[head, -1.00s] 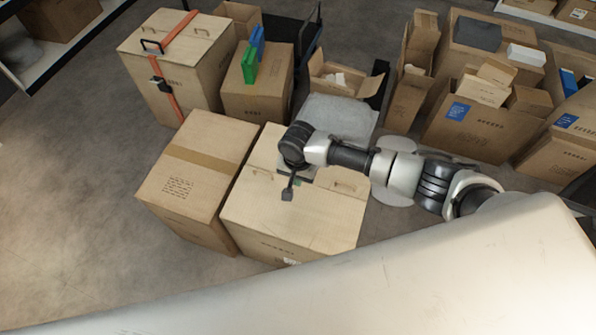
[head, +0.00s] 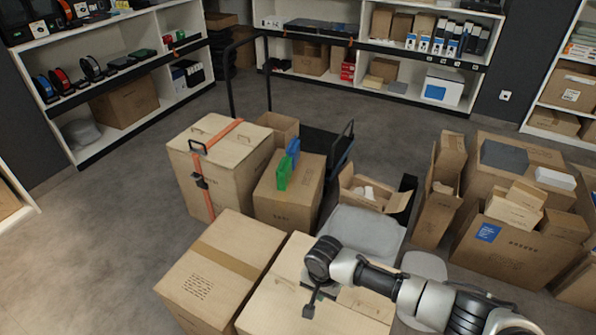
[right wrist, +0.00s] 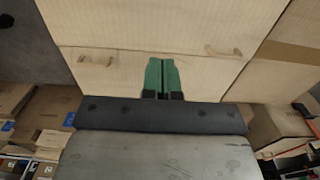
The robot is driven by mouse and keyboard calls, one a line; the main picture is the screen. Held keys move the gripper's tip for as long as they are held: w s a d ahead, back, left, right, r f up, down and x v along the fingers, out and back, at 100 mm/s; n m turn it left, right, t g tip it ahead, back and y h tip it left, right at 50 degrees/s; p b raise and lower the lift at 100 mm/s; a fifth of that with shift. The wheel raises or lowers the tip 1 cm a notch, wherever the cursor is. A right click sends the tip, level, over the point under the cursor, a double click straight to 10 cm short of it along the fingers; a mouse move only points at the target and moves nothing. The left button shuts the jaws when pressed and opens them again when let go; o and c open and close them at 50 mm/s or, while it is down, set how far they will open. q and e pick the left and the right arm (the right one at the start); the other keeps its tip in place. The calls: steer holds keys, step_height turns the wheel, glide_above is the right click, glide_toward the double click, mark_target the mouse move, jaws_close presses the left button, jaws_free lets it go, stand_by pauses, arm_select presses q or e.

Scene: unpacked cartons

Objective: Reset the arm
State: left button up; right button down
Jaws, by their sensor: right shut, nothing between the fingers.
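My right arm reaches in from the lower right of the head view, over a closed light carton (head: 270,318) at the bottom middle. My right gripper (head: 310,300) is low over this carton's top and partly hidden by its own wrist. In the right wrist view its two green fingers (right wrist: 161,76) are together with nothing between them, in front of the carton's pale face (right wrist: 120,62). I cannot tell whether the fingertips touch it. My left gripper is not in view.
A taped brown carton (head: 215,275) stands left of the light carton. Behind are a strapped carton (head: 215,165), a carton with green and blue items (head: 285,200), and a black trolley (head: 320,145). Open cartons (head: 515,240) crowd the right. Floor at left (head: 90,240) is clear.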

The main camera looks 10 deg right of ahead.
steer(key=s+a+r+n+t+y, duration=0.1)
steer(key=s+a+r+n+y, duration=0.15)
steer(key=s, duration=0.35)
steer(key=s+a+r+n+y, duration=0.1)
steer(key=s+a+n, duration=0.2)
steer(key=s+a, duration=0.15)
steer(key=s+d+r+n+t+h, duration=0.1)
steer(key=s+d+r+n+h, duration=0.1)
steer(key=s+d+r, duration=0.5)
steer(key=s+d+r+n+t+h, duration=0.1)
steer(key=s+d+r+t, duration=0.1)
steer(key=s+d, duration=0.6)
step_height(320, 180, down, 21)
steer(key=w+d+g+p, duration=0.1)
steer(key=g+p, duration=0.1)
steer(key=p, duration=0.4)
steer(key=s+d+f+g+p, duration=0.1)
steer(key=s+d+f+p, duration=0.2)
steer(key=s+f, duration=0.7)
steer(key=s+p, duration=0.1)
steer(key=s, duration=0.3)
steer(key=shift+s+f+n, duration=0.3)
steer(key=shift+f+n, duration=0.05)
steer(key=shift+h, duration=0.25)
